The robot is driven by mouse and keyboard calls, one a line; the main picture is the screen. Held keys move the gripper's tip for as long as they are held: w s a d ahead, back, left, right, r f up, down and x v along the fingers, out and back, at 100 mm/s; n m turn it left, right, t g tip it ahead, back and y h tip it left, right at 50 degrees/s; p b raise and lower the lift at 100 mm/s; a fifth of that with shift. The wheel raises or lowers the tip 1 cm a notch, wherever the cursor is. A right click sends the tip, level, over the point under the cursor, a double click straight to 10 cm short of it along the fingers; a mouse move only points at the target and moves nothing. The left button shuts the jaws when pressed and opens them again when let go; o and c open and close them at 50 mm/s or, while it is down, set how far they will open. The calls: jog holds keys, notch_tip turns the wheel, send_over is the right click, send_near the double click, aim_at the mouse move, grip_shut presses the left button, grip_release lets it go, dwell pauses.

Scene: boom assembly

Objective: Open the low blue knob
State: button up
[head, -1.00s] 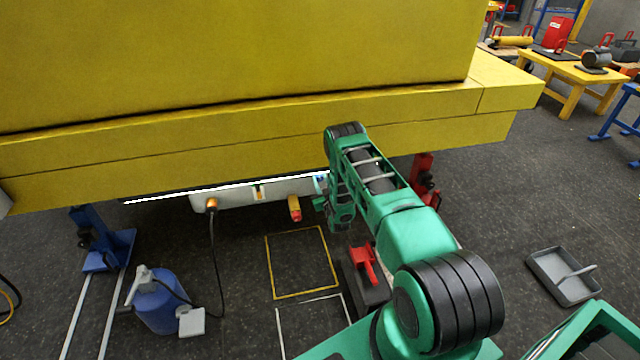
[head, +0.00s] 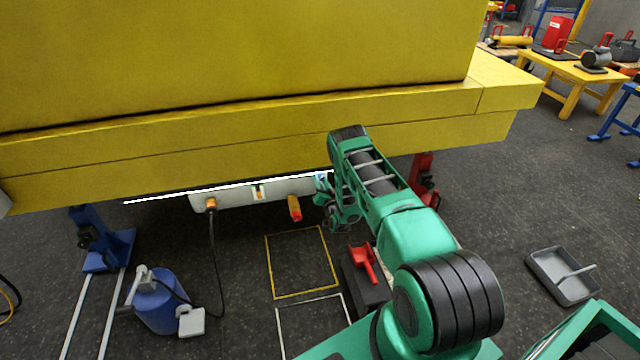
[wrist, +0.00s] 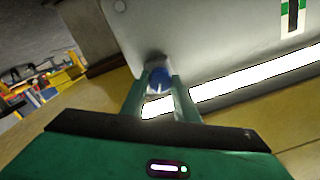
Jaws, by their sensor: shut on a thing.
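The blue knob (wrist: 159,79) sits on the end of a pale grey housing (wrist: 215,50) in the wrist view. My gripper (wrist: 158,92) has one finger on each side of the knob and is shut on it. In the head view the housing (head: 235,196) is a long pale cylinder under the yellow boom, and a bit of blue shows at its right end. My gripper (head: 325,199) is at that end, and my arm partly hides the contact.
The yellow boom (head: 240,130) overhangs the housing closely. An orange-red handle (head: 295,208) and a cable plug (head: 211,204) hang from the housing. A blue stand (head: 105,250), a blue canister (head: 160,308) and a red stand (head: 421,180) are nearby. The outlined floor area (head: 302,262) is clear.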

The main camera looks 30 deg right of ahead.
jog(key=shift+s+f, duration=0.25)
jog(key=shift+f, duration=0.1)
jog(key=o, duration=1)
jog(key=shift+o, duration=0.3)
jog(key=shift+w+r, duration=0.15)
jog(key=v, duration=1)
jog(key=shift+s, duration=0.35)
